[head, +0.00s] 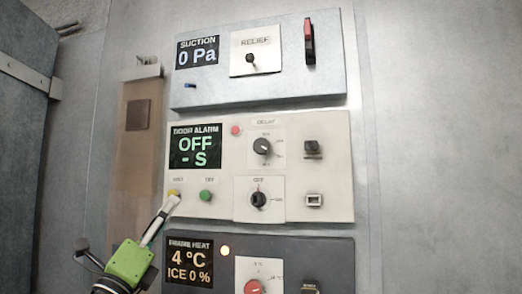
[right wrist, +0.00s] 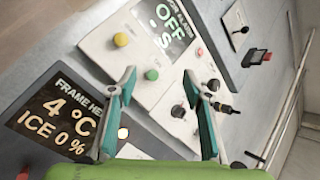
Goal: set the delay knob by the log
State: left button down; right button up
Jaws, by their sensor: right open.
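The delay knob (head: 263,146) is a dark round knob on the cream door alarm panel (head: 225,213), under a "DELAY" label. Its exact setting is too small to read. It also shows in the right wrist view (right wrist: 214,85). The door alarm display (head: 195,146) reads "OFF" and "- S". My right gripper (head: 128,221) is open and empty, left of and below the knob in the head view. One finger overlaps the yellow button (head: 173,193); contact is unclear. The right wrist view shows its two teal fingers apart (right wrist: 162,78). No readable log is in view.
A second knob (head: 258,199), a green button (head: 205,195) and a red light or button (head: 236,130) share the panel. The suction panel (head: 260,92) is above, the frame heat panel (head: 222,255) below. A brown board (head: 138,112) hangs left. The right wall is bare.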

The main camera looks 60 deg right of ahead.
jog(key=s+d+r+m+g+y, duration=0.2)
jog(key=s+d+r+m+g, duration=0.2)
jog(key=s+r+m, duration=0.6)
jog(key=t, duration=0.3)
send_near(260, 146)
jog(key=shift+m+y, duration=0.3)
jog(key=shift+y, duration=0.3)
jog(key=p+x, duration=0.1)
jog(key=x, duration=0.2)
jog(key=p+x, duration=0.2)
jog(key=x, duration=0.2)
jog(key=r+p+x, duration=0.1)
jog(key=x, duration=0.2)
jog(key=shift+s+d+p, duration=0.1)
jog(key=shift+p, duration=0.3)
jog(key=shift+d+r, duration=0.1)
jog(key=shift+d, duration=0.35)
jog(key=shift+a, duration=0.1)
jog(key=c, duration=1.1)
